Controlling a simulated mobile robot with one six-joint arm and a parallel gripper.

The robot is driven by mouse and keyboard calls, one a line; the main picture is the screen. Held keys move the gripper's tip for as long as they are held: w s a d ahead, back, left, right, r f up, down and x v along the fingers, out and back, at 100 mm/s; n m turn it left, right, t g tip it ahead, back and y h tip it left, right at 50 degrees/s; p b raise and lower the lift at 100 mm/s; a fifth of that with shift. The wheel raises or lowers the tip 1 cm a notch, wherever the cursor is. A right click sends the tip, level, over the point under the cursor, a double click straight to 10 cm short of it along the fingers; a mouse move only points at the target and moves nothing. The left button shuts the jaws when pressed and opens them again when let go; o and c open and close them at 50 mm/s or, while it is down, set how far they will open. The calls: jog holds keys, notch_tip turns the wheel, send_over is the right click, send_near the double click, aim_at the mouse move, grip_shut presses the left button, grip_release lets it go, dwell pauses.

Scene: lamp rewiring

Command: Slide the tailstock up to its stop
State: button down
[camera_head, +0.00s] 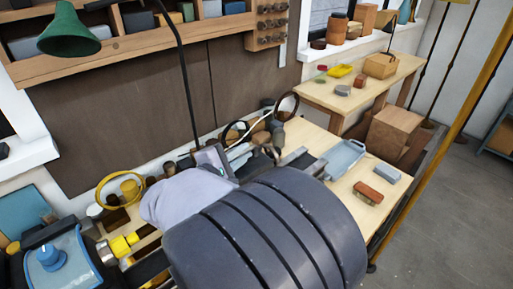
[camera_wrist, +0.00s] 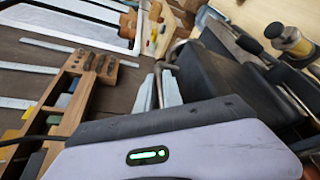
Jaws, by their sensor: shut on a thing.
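In the wrist view, the two pale fingers of my gripper (camera_wrist: 160,88) are closed around the end of a bent metal handle (camera_wrist: 178,48). The handle is next to a dark block (camera_wrist: 235,80), which may be the tailstock; I cannot tell for certain. In the head view, my dark arm link covers most of the work spot, and the fingertips are hidden. A grey metal bar (camera_head: 303,157) on the bench shows just past the arm. Neither the stop nor the gap to it can be made out.
A blue tray (camera_head: 344,157), a reddish-brown block (camera_head: 375,194) and a grey block (camera_head: 387,173) lie on the bench to the right. Yellow and black items crowd the left.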

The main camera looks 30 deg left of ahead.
jog(key=shift+s+a+f, duration=0.1)
jog(key=shift+s+a, duration=0.1)
jog(key=shift+s, duration=0.3)
jog(key=c, duration=1.7)
grip_release()
jog(key=shift+o, duration=1.1)
jog(key=shift+s, duration=0.2)
jog(key=shift+w, duration=0.1)
